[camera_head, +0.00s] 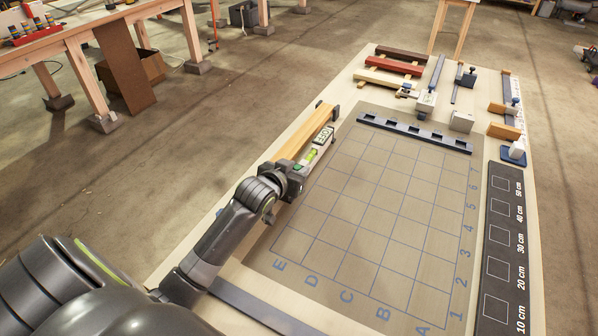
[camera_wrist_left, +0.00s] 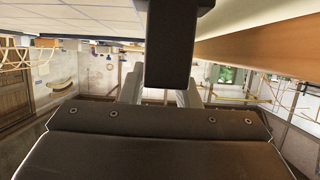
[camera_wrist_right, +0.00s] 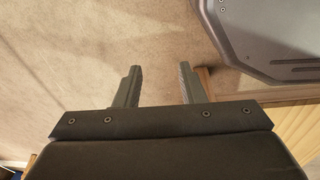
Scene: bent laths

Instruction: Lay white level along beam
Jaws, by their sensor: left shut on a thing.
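The white level (camera_head: 323,136), with a dark display and a green vial, lies lengthwise beside the right side of the orange wooden beam (camera_head: 300,134) in the head view. I cannot tell whether it touches the beam. My left gripper (camera_head: 290,176) is shut on the level's near end and hides that end. In the left wrist view a dark block (camera_wrist_left: 172,45) stands between the fingers, and the beam (camera_wrist_left: 262,48) runs close by at upper right. My right gripper (camera_wrist_right: 158,88) is open and empty over the floor, outside the head view.
A grid mat (camera_head: 375,205) with letters and numbers lies clear on the table. A dark slotted rail (camera_head: 414,132) lies across its far edge. Several laths and tools lie behind it, including a red lath (camera_head: 394,65). A black centimetre board (camera_head: 508,240) lies at right.

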